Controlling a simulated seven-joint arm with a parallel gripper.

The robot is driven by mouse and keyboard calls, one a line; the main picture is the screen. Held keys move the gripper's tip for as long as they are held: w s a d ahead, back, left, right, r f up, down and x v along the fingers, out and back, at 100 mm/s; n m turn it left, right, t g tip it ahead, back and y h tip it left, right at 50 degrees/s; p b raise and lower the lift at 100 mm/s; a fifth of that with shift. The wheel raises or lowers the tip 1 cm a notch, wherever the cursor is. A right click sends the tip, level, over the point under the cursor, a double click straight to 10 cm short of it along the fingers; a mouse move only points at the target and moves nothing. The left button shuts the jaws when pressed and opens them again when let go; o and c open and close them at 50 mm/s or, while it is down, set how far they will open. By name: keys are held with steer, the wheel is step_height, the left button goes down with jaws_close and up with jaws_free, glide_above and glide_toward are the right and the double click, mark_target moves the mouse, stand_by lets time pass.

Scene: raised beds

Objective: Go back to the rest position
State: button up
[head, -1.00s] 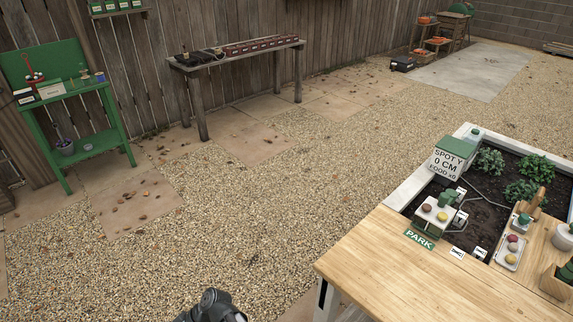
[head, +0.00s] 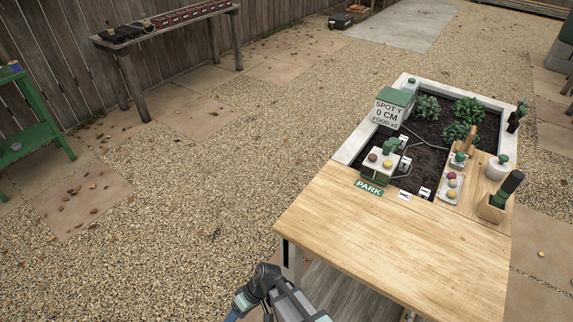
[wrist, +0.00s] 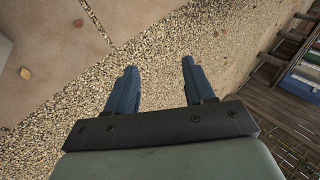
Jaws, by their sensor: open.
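My gripper (wrist: 158,82) shows in the wrist view with its two blue fingers apart and nothing between them. Gravel and paving lie beyond the fingertips. In the head view, part of my arm shows at the bottom, left of the wooden worktop (head: 400,235). The fingertips are out of the head view, below its edge.
A raised bed (head: 355,147) with plants joins the worktop. A sign box (head: 390,110), a button box (head: 380,161), a PARK plate (head: 369,187) and a holder (head: 492,208) stand around it. A wooden bench (head: 165,28) is by the fence. The gravel (head: 190,190) between is open.

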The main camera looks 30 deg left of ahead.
steer(key=w+d+f+m+h, duration=0.1)
steer(key=w+d+f+m, duration=0.25)
steer(key=d, duration=0.55)
steer(key=w+d+f+m+t, duration=0.1)
steer(key=w+d+f+m, duration=0.1)
steer(key=w+d, duration=0.5)
steer(key=w+d+f+m+h, duration=0.1)
steer(key=w+d+f+m, duration=0.15)
steer(key=d, duration=0.85)
steer(key=s+d+f+m, duration=0.1)
steer(key=s+d+m, duration=0.2)
steer(key=d, duration=0.9)
steer(key=s+d+f+m+g+h, duration=0.1)
steer(key=s+d+m, duration=0.3)
steer(key=d, duration=0.9)
steer(key=shift+d+f+m, duration=0.15)
steer(key=shift+d+m, duration=0.1)
steer(key=shift+m, duration=0.25)
